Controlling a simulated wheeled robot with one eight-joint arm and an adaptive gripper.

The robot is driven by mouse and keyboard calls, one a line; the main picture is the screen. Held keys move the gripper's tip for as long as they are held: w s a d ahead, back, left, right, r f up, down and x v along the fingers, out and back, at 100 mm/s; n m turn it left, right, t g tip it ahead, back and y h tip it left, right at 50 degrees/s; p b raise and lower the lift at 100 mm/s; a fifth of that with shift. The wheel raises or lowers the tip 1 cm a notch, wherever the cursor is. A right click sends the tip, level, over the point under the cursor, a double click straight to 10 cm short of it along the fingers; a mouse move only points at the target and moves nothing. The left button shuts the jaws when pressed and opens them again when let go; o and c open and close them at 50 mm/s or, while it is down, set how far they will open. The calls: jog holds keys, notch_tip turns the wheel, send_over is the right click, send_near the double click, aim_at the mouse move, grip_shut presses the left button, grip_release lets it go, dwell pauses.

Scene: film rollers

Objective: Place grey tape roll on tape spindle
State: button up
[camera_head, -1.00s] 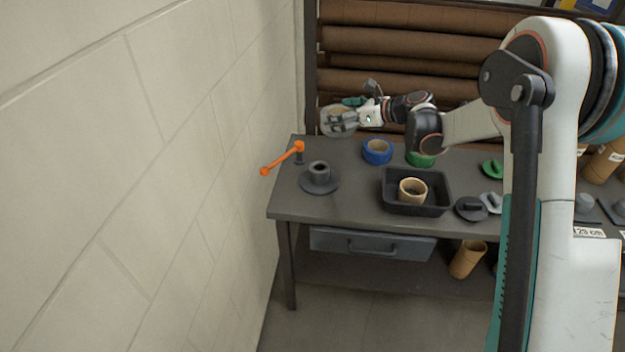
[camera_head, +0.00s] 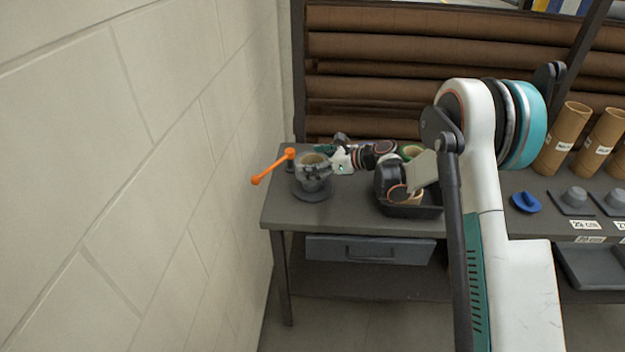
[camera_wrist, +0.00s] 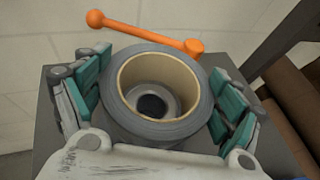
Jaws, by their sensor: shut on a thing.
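The grey tape roll (camera_head: 303,172), with a tan inner core, is held upright-axis between my gripper's fingers (camera_head: 316,166) at the left end of the table. My gripper is shut on its outer sides; the teal pads flank the roll (camera_wrist: 124,92) in the wrist view. The tape spindle (camera_head: 312,192), a dark grey post on a round base, stands just below the roll. Through the roll's hole the spindle's top (camera_wrist: 152,92) shows, roughly centred but toward the lower part of the hole. The roll looks above the post; whether they touch is hard to tell.
An orange crank handle (camera_head: 272,167) stands close behind-left of the spindle, near the wall. A blue item (camera_head: 525,202) and cardboard tubes (camera_head: 563,138) are farther right.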

jog(key=shift+f+b, duration=0.75)
jog(key=shift+f, duration=1.85)
jog(key=o, duration=1.1)
jog(key=shift+f, duration=0.15)
